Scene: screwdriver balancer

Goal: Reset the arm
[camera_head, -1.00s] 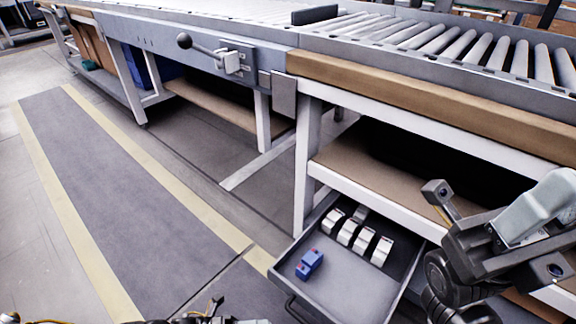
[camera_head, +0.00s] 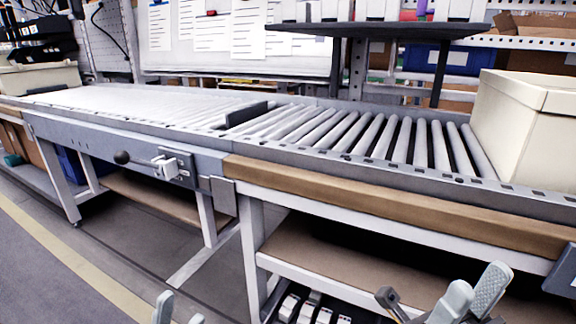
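My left gripper (camera_head: 179,310) shows at the bottom edge, left of the middle. Only its two grey fingertips are in view, apart, with nothing seen between them. My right gripper (camera_head: 475,290) is at the lower right, in front of the bench's lower shelf. Its two light grey fingers stand up with a gap between them and appear empty. The rest of both hands is mostly cut off by the frame.
A roller conveyor (camera_head: 350,135) runs across the bench, with a wooden front edge (camera_head: 400,208). A cream box (camera_head: 530,120) stands at its right end. White parts (camera_head: 305,308) show below the shelf at the bottom edge. Open floor (camera_head: 30,270) lies at the left.

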